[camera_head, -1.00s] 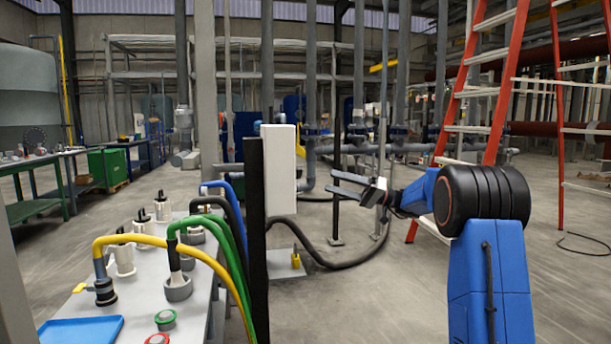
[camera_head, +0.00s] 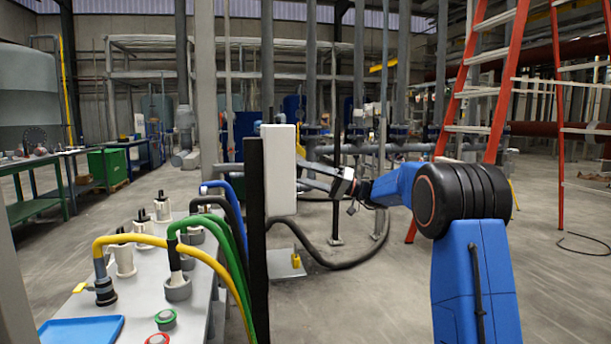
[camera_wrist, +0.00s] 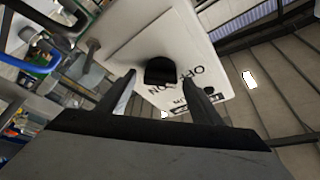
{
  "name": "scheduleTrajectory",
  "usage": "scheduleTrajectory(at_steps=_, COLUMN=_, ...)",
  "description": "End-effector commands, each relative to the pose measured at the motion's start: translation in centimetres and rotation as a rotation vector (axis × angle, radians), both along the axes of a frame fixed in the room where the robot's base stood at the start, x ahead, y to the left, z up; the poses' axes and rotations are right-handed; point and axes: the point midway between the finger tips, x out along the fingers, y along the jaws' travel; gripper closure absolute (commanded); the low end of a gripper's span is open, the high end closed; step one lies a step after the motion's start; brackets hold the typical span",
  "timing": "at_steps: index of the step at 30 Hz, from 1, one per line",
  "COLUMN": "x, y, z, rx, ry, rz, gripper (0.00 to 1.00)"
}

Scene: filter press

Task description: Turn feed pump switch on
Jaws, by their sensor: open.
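The feed pump switch box is a white upright box (camera_head: 281,170) on a dark post, seen from its side in the head view. In the wrist view its white face (camera_wrist: 130,55) carries a black knob (camera_wrist: 160,70) with ON and OFF lettering beside it. My gripper (camera_head: 302,174) is at the right side of the box in the head view. In the wrist view my gripper (camera_wrist: 158,85) has its two fingers apart, one on each side of the knob. I cannot tell whether the fingers touch it. The knob is hidden in the head view.
A grey bench (camera_head: 145,270) with yellow, green and blue hoses stands at the left, with a blue tray (camera_head: 80,330) on it. A dark hose (camera_head: 335,262) lies on the floor behind the box. A red ladder (camera_head: 480,90) stands behind my arm.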

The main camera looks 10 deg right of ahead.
Motion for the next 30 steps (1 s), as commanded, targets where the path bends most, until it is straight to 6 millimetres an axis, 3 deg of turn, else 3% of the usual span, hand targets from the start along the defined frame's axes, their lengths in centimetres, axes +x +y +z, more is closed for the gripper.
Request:
scheduleTrajectory(at_steps=2, x=-0.01, y=-0.01, z=0.00, rx=0.000, ry=0.000, rz=0.000, gripper=0.41)
scheduleTrajectory(at_steps=7, x=0.00, y=-0.01, z=0.00, rx=0.000, ry=0.000, rz=0.000, gripper=0.79)
scheduleTrajectory(at_steps=8, x=-0.01, y=-0.02, z=-0.01, rx=0.000, ry=0.000, rz=0.000, gripper=0.82)
scheduleTrajectory(at_steps=20, x=-0.02, y=-0.04, z=0.03, rx=0.000, ry=0.063, rz=-0.001, gripper=0.82)
scheduleTrajectory(at_steps=30, x=-0.13, y=-0.04, z=0.20, rx=0.000, ry=0.316, rz=-0.002, gripper=0.82)
